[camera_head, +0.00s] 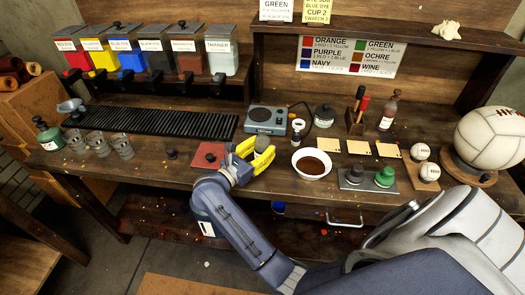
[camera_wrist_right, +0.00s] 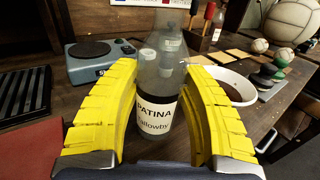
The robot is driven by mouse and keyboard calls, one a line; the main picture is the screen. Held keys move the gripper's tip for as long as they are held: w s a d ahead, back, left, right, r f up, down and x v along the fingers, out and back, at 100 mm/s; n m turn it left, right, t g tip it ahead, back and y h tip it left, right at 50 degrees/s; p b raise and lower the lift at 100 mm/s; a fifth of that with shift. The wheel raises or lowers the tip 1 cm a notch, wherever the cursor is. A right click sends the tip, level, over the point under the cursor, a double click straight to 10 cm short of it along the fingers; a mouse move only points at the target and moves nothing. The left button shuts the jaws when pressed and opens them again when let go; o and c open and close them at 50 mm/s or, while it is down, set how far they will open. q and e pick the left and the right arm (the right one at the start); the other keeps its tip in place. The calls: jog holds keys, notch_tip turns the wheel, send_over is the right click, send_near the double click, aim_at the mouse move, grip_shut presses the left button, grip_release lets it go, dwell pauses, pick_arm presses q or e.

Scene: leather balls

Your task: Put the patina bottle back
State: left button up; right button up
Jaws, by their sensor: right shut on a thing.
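The patina bottle (camera_wrist_right: 158,112) is clear, with dark liquid low down and a white label reading PATINA. It stands about upright between the yellow fingers of my right gripper (camera_wrist_right: 158,130) in the right wrist view. In the head view my right gripper (camera_head: 255,155) is over the front middle of the bench, shut on the bottle (camera_head: 262,143), which is mostly hidden by the fingers. I cannot tell whether the bottle's base touches the bench. My left gripper is not in view.
A grey scale (camera_head: 266,120) stands behind the gripper, and a white bowl (camera_head: 312,163) of dark content is just right. A red mat (camera_head: 209,155) lies just left. A wooden holder (camera_head: 355,122) and another bottle (camera_head: 388,112) stand at the back right. A black rack (camera_head: 160,122) lies left.

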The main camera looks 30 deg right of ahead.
aim_at(257, 155)
jog(key=shift+f, duration=0.6)
jog(key=shift+f, duration=0.15)
jog(key=o, duration=1.2)
jog(key=shift+v, duration=2)
